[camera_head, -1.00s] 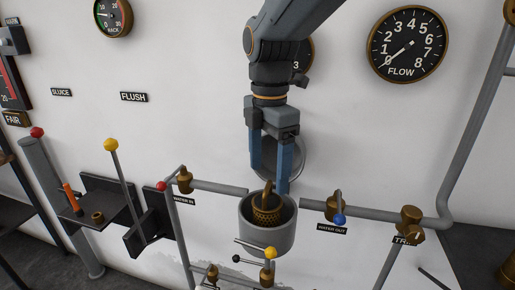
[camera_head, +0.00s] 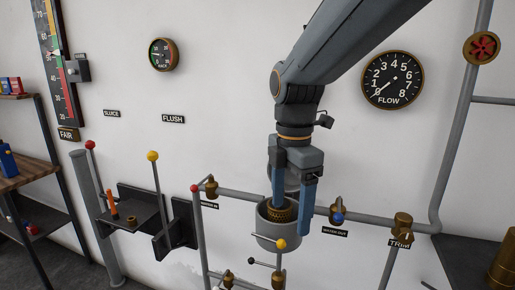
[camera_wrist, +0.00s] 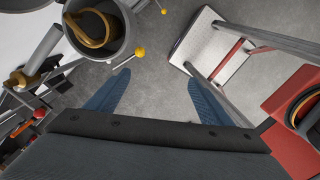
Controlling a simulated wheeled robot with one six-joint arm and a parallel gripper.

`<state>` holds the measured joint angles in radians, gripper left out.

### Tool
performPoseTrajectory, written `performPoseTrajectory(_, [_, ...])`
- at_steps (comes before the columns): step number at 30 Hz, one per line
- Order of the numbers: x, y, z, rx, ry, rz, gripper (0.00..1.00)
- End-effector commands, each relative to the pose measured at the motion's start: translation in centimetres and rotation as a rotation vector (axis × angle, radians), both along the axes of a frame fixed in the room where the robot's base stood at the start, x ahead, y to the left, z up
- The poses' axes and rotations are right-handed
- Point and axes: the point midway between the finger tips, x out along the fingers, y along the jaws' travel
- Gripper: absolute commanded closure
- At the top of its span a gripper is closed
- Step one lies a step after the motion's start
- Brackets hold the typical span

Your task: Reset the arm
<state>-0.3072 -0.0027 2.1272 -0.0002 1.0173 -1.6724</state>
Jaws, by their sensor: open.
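My gripper (camera_head: 292,194) is open, with its two blue fingers pointing down in front of the grey cylindrical pot (camera_head: 279,234) on the wall pipes. A brass perforated basket (camera_head: 281,212) sits inside the pot, partly hidden behind the fingers. In the wrist view my gripper (camera_wrist: 157,95) shows its fingers spread wide with only grey floor between them. The pot (camera_wrist: 127,35) and the brass basket (camera_wrist: 92,40) are at the upper left there, apart from the fingers.
Yellow-knobbed (camera_head: 152,156) and red-knobbed (camera_head: 91,145) levers stand at the left. The FLOW dial (camera_head: 392,80) and a red valve wheel (camera_head: 482,48) are at the right. A step stool (camera_wrist: 215,45) and a red object (camera_wrist: 290,105) stand on the floor in the wrist view.

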Motion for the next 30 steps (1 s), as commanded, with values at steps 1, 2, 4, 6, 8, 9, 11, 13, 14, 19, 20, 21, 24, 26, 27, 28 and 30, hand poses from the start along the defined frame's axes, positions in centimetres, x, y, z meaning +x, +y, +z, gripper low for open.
performPoseTrajectory(1, [0.0, -0.3, -0.3, 0.000, 0.001, -0.031, 0.26])
performPoseTrajectory(2, [-0.1, -0.4, -0.5, 0.000, 0.000, -0.047, 0.26])
performPoseTrajectory(4, [-0.1, -0.6, -1.0, 0.001, -0.002, -0.092, 0.26])
performPoseTrajectory(6, [-0.3, -0.9, -1.4, 0.001, -0.002, -0.140, 0.26])
performPoseTrajectory(8, [-0.3, -1.2, -1.9, 0.002, -0.004, -0.191, 0.26])
performPoseTrajectory(9, [-0.3, -1.5, -2.2, 0.002, -0.005, -0.227, 0.26])
performPoseTrajectory(11, [-0.5, -2.0, -2.8, 0.003, -0.006, -0.291, 0.26])
performPoseTrajectory(13, [-0.6, -2.6, -3.5, 0.004, -0.007, -0.374, 0.26])
performPoseTrajectory(14, [-0.7, -2.9, -3.8, 0.005, -0.009, -0.412, 0.26])
performPoseTrajectory(19, [-1.4, -4.9, -6.1, 0.010, -0.015, -0.681, 0.26])
performPoseTrajectory(20, [-1.7, -5.3, -6.7, 0.011, -0.015, -0.742, 0.26])
performPoseTrajectory(21, [-1.9, -6.0, -7.4, 0.013, -0.017, -0.835, 0.26])
performPoseTrajectory(24, [-3.0, -7.8, -9.5, 0.020, -0.021, -1.101, 0.26])
performPoseTrajectory(26, [-3.8, -8.9, -10.8, 0.026, -0.025, -1.267, 0.26])
performPoseTrajectory(27, [-4.3, -9.5, -11.6, 0.030, -0.027, -1.374, 0.26])
performPoseTrajectory(28, [-4.8, -10.0, -12.1, 0.031, -0.028, -1.451, 0.26])
performPoseTrajectory(30, [-5.6, -10.9, -13.2, 0.039, -0.031, -1.613, 0.26])
